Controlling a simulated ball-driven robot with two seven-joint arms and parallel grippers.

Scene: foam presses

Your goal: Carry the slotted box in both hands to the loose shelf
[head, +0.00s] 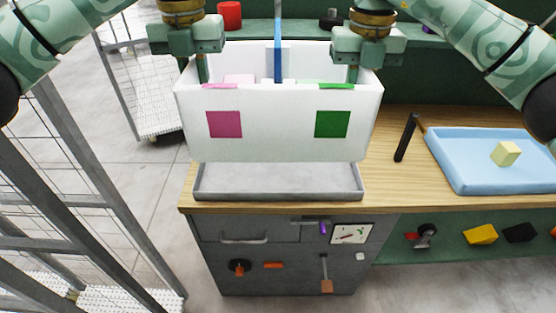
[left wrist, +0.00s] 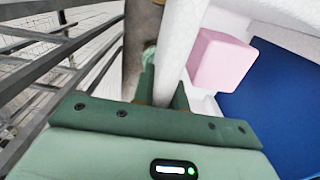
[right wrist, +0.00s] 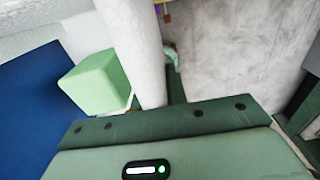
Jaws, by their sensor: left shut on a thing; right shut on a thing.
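The slotted box (head: 280,130) is white, with a pink and a green square on its front and a blue divider (head: 278,50) standing up in the middle. It looks level and raised over a grey tray (head: 278,183). My left gripper (head: 203,72) is shut on its left wall, and my right gripper (head: 354,72) on its right wall. A pink block (left wrist: 221,60) lies inside in the left wrist view and a green block (right wrist: 96,82) in the right wrist view. The box hides part of the bench. I cannot tell which surface is the loose shelf.
A green shelf (head: 300,28) behind carries a red cylinder (head: 229,15). Metal railings (head: 60,190) stand at left.

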